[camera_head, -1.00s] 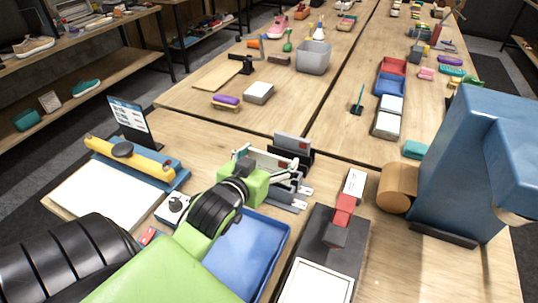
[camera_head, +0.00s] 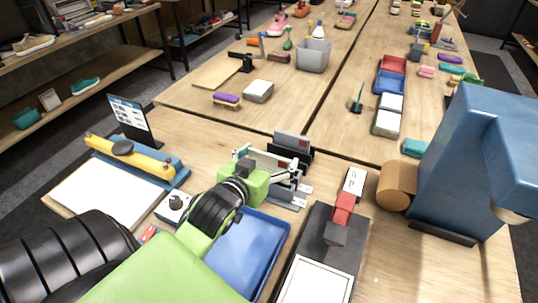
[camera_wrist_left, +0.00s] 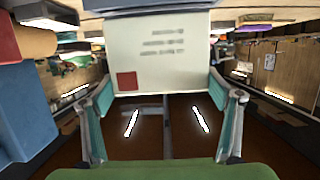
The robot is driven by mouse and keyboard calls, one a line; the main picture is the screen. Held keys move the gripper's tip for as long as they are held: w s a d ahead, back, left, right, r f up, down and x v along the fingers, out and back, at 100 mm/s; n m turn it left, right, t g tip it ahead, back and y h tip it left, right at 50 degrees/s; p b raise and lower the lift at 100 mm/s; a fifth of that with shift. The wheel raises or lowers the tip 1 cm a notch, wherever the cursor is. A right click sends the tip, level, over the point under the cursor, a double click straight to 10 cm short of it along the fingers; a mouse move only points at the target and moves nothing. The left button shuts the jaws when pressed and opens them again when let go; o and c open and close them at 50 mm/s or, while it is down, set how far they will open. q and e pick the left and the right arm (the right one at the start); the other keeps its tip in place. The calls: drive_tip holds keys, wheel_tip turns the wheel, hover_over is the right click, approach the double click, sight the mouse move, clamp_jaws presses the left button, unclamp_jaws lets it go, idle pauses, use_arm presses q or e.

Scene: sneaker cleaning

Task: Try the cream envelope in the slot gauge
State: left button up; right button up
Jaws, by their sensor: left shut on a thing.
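My left gripper (camera_head: 284,168), green with pale linkage fingers, is shut on the cream envelope (camera_wrist_left: 160,55). In the left wrist view the envelope stands upright between the fingers, with grey text lines and a red square near its lower left corner. In the head view it is mostly hidden by the gripper. Just beyond the fingers is a dark upright stand with a grey plate (camera_head: 292,141) in it, which looks like the slot gauge. Whether the envelope touches it or is in a slot I cannot tell. My right gripper is not in view.
A blue tray (camera_head: 262,250) lies under my left arm. A dark device with a red block (camera_head: 343,207) stands right of it, then a tall blue housing (camera_head: 455,170) with a brown roll (camera_head: 396,187). A yellow bar (camera_head: 130,158) and white board (camera_head: 100,193) are at left.

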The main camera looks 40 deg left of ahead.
use_arm(q)
drive_tip(key=shift+f+b, duration=1.75)
drive_tip(key=shift+f, duration=1.15)
idle(0.4)
drive_tip(key=o, duration=1.1)
